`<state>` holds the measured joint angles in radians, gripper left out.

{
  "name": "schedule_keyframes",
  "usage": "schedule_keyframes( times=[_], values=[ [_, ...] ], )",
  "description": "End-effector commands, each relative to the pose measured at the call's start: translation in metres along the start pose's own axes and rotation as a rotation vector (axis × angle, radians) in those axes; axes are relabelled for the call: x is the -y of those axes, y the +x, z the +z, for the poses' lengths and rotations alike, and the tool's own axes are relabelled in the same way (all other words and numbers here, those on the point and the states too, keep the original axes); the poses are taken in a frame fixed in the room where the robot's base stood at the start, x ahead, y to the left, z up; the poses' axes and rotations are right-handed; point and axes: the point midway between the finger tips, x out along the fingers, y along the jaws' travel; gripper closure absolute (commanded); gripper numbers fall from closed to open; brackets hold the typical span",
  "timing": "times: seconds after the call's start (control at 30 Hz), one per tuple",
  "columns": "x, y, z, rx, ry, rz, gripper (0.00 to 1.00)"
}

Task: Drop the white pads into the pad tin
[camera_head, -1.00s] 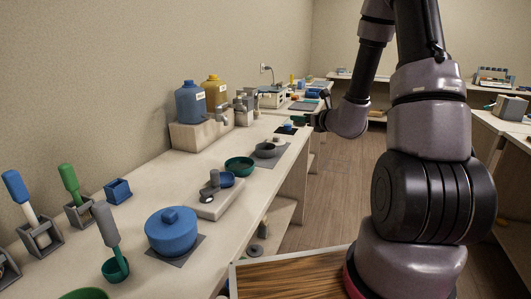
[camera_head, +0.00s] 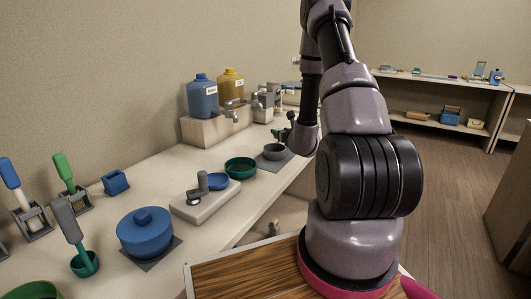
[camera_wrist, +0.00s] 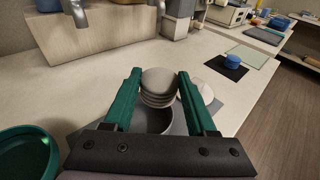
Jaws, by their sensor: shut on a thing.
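A short stack of round white pads (camera_wrist: 159,84) is held between the green fingers of my gripper (camera_wrist: 160,76) in the wrist view. A round grey open container, likely the pad tin (camera_wrist: 154,122), sits on a grey mat just below the pads in that view. The pads and fingers hide part of its rim, and I cannot see its inside fully. In the head view the grey tin (camera_head: 274,152) stands on its mat, with my gripper (camera_head: 284,134) close above its far right side. A pale disc (camera_wrist: 203,91) shows partly behind the right finger.
A green bowl (camera_head: 240,168) stands nearer along the counter; it shows at lower left in the wrist view (camera_wrist: 22,155). Blue and yellow jugs (camera_head: 203,97) with taps stand on a block at the wall. A blue lidded pot (camera_head: 145,235) is nearer.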

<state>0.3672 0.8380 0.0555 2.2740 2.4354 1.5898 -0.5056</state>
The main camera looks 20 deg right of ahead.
Motion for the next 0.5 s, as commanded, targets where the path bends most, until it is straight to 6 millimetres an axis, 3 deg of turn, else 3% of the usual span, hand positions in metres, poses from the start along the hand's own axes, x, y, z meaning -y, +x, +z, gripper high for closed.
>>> schedule_keyframes(
  times=[0.3,0.5],
  values=[
    [0.0,0.007,-0.037,-0.003,0.001,0.001,1.0],
    [-0.001,0.01,-0.05,-0.002,0.0,0.002,1.0]
  ],
)
